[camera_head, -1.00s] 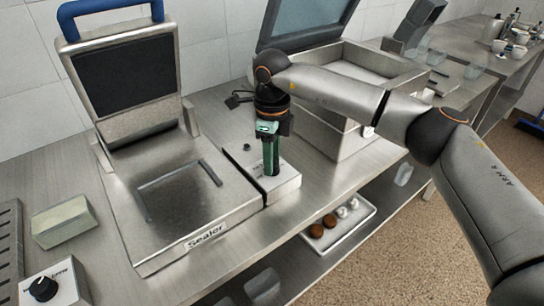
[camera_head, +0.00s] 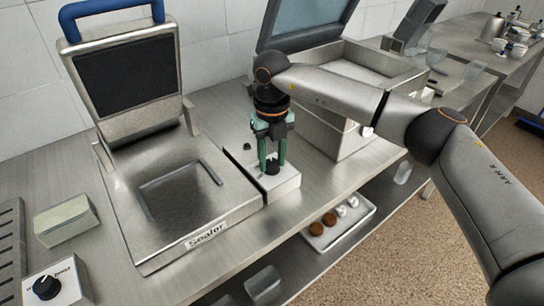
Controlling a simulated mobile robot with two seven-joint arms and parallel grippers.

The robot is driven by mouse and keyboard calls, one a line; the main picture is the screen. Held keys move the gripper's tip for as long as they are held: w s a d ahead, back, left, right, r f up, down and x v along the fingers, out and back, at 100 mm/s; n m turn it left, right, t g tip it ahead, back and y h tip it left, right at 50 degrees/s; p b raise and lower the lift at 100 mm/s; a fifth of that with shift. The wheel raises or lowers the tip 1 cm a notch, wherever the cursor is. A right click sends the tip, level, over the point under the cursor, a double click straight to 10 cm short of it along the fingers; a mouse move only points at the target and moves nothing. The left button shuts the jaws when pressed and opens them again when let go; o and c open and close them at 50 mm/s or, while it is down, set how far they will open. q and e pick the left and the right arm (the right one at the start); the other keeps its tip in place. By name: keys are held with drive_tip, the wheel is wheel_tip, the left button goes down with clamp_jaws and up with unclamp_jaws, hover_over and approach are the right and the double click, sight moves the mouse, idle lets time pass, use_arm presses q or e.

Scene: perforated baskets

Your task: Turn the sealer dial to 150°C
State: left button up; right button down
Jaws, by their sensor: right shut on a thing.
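The sealer (camera_head: 215,205) stands on the counter with its lid raised; its front plate reads "Sealer". At its right side is a white control box (camera_head: 285,184) with a black dial (camera_head: 271,167) on top. My right gripper (camera_head: 272,163) points straight down over this box, its two green fingers side by side. They are shut on the black dial, one on each side of it. The dial's scale and pointer are too small and too covered to read. My left gripper is not in view.
A second box with a black dial (camera_head: 45,287) is at the lower left, near a pale block (camera_head: 63,220). A steel machine with an open lid (camera_head: 345,75) stands behind my right arm. A tray (camera_head: 340,226) with small items lies on the lower shelf.

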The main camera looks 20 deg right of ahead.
sight(272, 162)
drive_tip(key=shift+m, duration=0.5)
drive_tip(key=shift+c, duration=2.2)
unclamp_jaws()
drive_tip(key=shift+r, duration=0.1)
wheel_tip(272, 162, up, 12)
drive_tip(key=shift+r, duration=0.2)
